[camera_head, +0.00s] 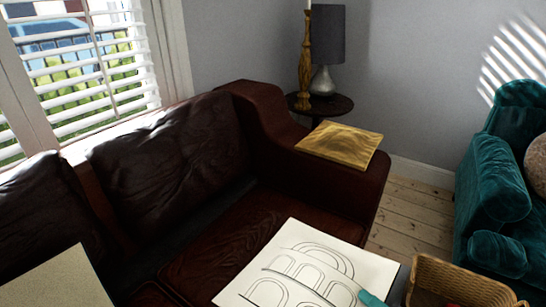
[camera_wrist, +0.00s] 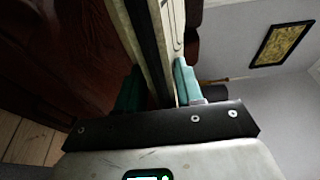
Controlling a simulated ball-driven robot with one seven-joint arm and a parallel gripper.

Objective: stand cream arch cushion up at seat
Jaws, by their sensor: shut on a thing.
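The cream arch cushion (camera_head: 300,268), white with black arch line drawings, is at the bottom centre of the head view, in front of the dark brown leather sofa's seat (camera_head: 225,235). It looks tilted, with its printed face towards the camera. My gripper shows as a teal fingertip (camera_head: 371,298) at the cushion's lower right edge. In the wrist view my gripper (camera_wrist: 158,84) has its teal fingers on both sides of the cushion (camera_wrist: 172,25), which is seen edge-on. Part of the cushion is cut off by the frame, and I cannot tell whether it touches the seat.
A gold cushion (camera_head: 340,145) lies on the sofa's arm. A dark back cushion (camera_head: 170,150) leans behind the seat. A wicker basket (camera_head: 455,285) and teal armchair (camera_head: 490,190) are at right. A side table (camera_head: 320,106) bears a lamp. A cream panel (camera_head: 60,285) fills the lower left.

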